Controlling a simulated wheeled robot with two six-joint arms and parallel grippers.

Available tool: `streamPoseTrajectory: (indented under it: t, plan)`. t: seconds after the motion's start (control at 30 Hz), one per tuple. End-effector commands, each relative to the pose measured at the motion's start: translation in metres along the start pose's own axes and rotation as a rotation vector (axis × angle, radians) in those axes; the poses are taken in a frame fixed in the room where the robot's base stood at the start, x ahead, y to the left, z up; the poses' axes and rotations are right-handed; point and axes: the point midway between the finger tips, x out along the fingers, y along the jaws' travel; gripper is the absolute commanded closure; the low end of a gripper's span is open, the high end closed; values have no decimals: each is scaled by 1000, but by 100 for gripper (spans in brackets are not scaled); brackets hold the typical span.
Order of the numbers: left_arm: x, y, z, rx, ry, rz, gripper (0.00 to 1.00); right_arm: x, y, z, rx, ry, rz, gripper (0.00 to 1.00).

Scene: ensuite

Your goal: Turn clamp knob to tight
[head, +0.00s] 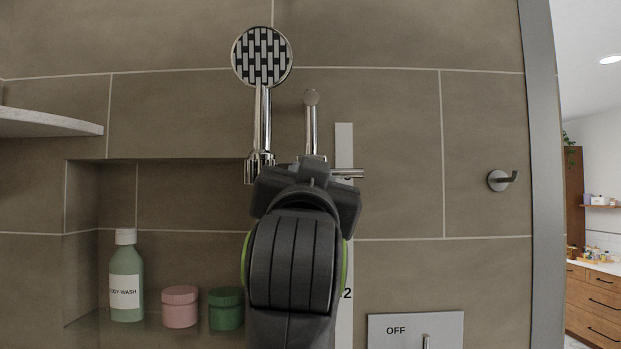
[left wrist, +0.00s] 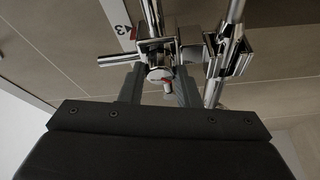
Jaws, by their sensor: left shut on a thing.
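In the head view my left gripper (head: 306,188) covers the knob and most of the clamp. A chrome side bar (head: 347,173) of the clamp sticks out to the right of it. The shower head (head: 262,56) hangs upright at the upper left of the clamp. My right gripper is in neither view.
A white numbered strip (head: 344,145) runs down the wall behind the rail. A niche at left holds a body wash bottle (head: 126,280), a pink jar (head: 180,306) and a green jar (head: 226,309). A hook (head: 501,180) and an "OFF" plate (head: 385,332) are at right.

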Motion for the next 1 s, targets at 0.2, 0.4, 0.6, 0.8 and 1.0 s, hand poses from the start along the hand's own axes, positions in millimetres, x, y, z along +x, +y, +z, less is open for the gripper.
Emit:
streamPoseTrajectory:
  t: [0.2, 0.4, 0.6, 0.8, 1.0]
  plan:
    - [0, -2, 0, 122, 5, 46, 93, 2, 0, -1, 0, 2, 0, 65]
    - [0, -4, 0, 288, 12, 112, 93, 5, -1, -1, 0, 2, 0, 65]
    - [0, -6, 0, 465, 20, 183, 93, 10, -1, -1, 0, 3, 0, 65]
    - [1, -8, 0, 642, 28, 254, 93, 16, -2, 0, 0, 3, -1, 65]
    - [1, -9, -2, 817, 36, 324, 93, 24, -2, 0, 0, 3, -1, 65]
